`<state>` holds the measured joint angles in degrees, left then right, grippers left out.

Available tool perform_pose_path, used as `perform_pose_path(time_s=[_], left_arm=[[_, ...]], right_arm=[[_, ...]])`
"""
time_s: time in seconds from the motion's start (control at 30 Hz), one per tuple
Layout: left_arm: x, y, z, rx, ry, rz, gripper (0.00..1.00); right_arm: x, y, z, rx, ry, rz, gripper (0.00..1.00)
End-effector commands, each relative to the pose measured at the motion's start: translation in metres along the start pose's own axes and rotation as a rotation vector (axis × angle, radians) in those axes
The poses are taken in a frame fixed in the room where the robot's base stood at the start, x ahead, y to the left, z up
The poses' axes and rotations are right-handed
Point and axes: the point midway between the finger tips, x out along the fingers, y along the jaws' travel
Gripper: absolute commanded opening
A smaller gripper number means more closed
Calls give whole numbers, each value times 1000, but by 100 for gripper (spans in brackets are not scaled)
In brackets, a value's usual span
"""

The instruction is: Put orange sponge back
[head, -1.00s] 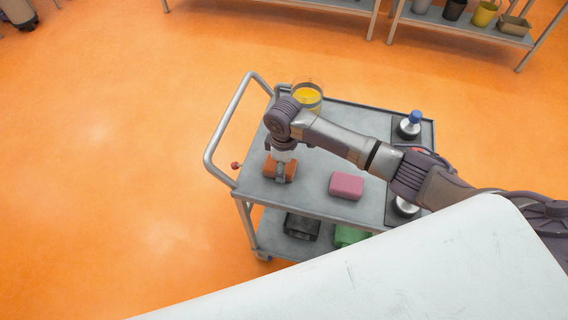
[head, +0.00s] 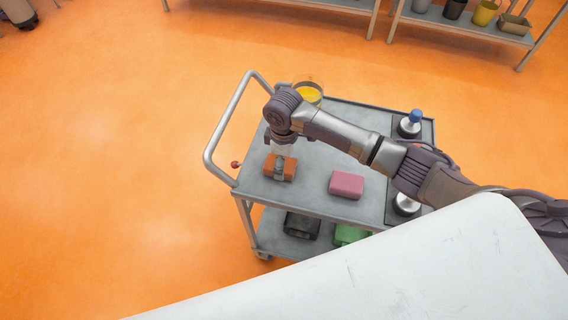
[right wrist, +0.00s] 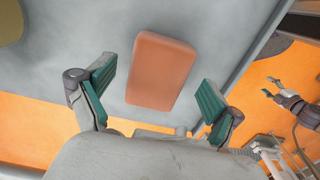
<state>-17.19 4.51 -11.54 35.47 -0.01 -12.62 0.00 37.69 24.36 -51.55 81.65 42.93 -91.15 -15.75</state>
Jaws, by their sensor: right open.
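The orange sponge (head: 289,170) lies flat on the grey top of the cart (head: 315,195), near its handle end. It shows whole in the right wrist view (right wrist: 160,70), a rounded orange block. My right gripper (head: 280,160) is above the sponge. In the right wrist view its green-padded fingers (right wrist: 157,95) are spread wide to either side of the sponge, with gaps between. Another gripper, which looks like my left one (right wrist: 270,87), hangs over the floor at the right of the right wrist view, its fingers apart and empty.
A pink sponge (head: 346,185) lies right of the orange one. A glass with yellow contents (head: 308,93) stands at the back edge. A blue-topped bottle (head: 411,123) stands in the dark tray (head: 427,135). A white surface (head: 400,270) covers the front.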

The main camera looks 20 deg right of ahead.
Motion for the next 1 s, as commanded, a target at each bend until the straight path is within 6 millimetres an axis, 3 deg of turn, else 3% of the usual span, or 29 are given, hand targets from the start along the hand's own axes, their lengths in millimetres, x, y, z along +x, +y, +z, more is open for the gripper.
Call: perform_pose_path(time_s=[0.3, 0.5, 0.87, 1.0], left_arm=[[6, 0, 1, -1, 0, 0, 61], [8, 0, 1, -2, 0, -1, 61], [8, -1, 0, -2, 1, -1, 61], [8, -1, -1, -2, 3, -2, 61]], right_arm=[[-69, 1, 0, -2, 3, 3, 92], [-93, 1, 0, 0, 2, 1, 92], [-99, 0, 0, 0, 0, 0, 92], [-91, -6, -1, 6, 13, -8, 92]])
